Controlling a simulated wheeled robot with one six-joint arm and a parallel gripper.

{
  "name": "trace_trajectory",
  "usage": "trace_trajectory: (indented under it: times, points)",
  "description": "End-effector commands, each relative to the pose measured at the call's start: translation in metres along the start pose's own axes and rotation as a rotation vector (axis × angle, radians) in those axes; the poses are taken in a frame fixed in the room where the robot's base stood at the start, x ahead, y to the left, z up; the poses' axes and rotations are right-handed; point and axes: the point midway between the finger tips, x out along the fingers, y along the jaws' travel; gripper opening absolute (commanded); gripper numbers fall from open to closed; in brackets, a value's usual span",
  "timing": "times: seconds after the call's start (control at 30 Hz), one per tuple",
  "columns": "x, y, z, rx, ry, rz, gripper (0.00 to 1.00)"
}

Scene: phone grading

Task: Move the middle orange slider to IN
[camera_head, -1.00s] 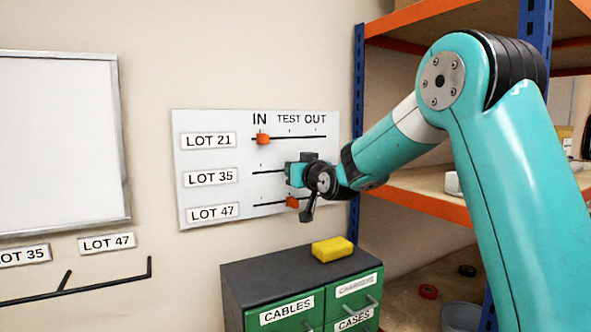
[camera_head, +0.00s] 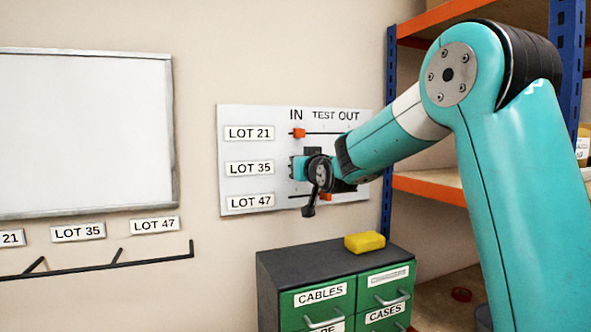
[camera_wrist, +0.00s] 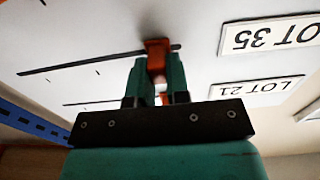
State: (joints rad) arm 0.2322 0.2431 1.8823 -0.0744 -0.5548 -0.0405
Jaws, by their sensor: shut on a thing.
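The white slider board (camera_head: 235,118) hangs on the wall with rows LOT 21, LOT 35 and LOT 47 under IN, TEST and OUT. My gripper (camera_head: 297,168) is at the LOT 35 row, below IN, and hides the middle slider in the head view. In the upside-down wrist view, my gripper (camera_wrist: 159,68) is shut on the middle orange slider (camera_wrist: 157,46). That slider sits near the end of its rail closest to the LOT 35 label (camera_wrist: 270,34). The top slider (camera_head: 299,132) is at IN. The bottom slider (camera_head: 326,197) is about under TEST, partly hidden.
A green drawer cabinet (camera_head: 325,297) with a yellow block (camera_head: 365,242) on top stands below the board. An orange and blue shelf (camera_head: 430,188) is at the right. A whiteboard (camera_head: 85,135) and a hook rail (camera_head: 100,264) are on the wall at the left.

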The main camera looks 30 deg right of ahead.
Motion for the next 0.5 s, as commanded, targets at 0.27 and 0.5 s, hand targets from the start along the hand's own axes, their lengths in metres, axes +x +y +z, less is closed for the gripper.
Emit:
trace_trajectory:
  times: [0.27, 0.5]
  points:
    - [-0.0001, -0.0031, 0.0001, 0.002, -0.002, -0.007, 0.43]
    - [-0.0003, -0.0021, 0.0003, 0.002, -0.002, -0.005, 0.43]
